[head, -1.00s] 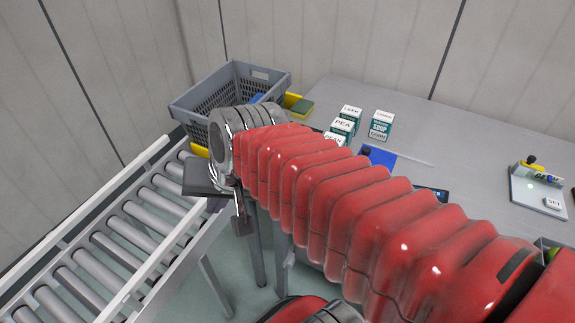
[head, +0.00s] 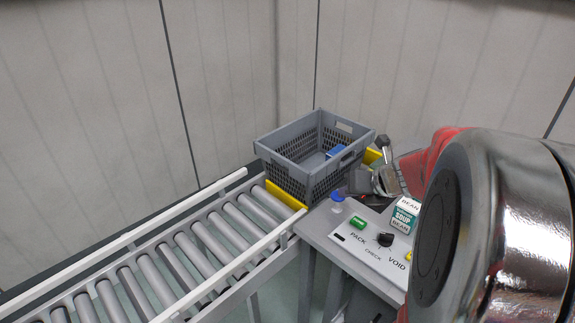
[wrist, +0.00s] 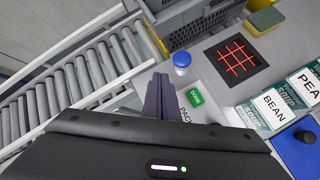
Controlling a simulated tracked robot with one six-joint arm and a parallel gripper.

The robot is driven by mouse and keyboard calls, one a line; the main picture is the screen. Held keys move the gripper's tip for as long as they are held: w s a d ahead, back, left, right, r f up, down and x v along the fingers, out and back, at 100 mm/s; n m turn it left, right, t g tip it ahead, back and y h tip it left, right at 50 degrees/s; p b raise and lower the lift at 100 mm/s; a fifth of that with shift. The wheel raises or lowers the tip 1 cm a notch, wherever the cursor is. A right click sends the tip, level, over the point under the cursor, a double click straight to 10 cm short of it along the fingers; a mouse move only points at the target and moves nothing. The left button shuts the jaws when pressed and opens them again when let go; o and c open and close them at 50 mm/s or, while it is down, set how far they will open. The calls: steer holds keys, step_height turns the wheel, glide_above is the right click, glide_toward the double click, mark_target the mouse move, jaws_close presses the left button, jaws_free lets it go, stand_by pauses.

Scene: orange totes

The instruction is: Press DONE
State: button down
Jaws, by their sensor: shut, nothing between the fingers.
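The green DONE button (wrist: 195,97) sits on the grey panel in the wrist view, its label readable. In the head view the green button (head: 358,222) is near the panel's left end, above the word PACK. My gripper (wrist: 160,78) is shut and empty, its dark fingers just left of the button in the wrist view. In the head view my gripper (head: 360,182) is behind the button, near the table's back left corner, partly hidden by my arm. I cannot tell its exact height above the panel.
A blue-topped white cylinder (wrist: 181,60) stands close to my fingers. A black knob (head: 384,240) is right of the button. A grey crate (head: 290,160) stands at the end of the roller conveyor (head: 190,240). A red-grid plate (wrist: 237,58) and soup boxes (wrist: 272,108) are to the right.

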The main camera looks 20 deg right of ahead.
mark_target(361, 225)
steer(key=d+f+m+h, duration=0.1)
steer(key=d+m, duration=0.5)
steer(key=shift+s+d+f, duration=0.35)
steer(key=shift+d+f, duration=0.05)
steer(key=shift+f, duration=0.15)
steer(key=shift+f, duration=4.25)
steer(key=shift+f, duration=0.9)
steer(key=shift+w+r, duration=0.1)
steer(key=shift+r, duration=0.85)
steer(key=shift+r, duration=0.15)
steer(key=shift+r, duration=2.35)
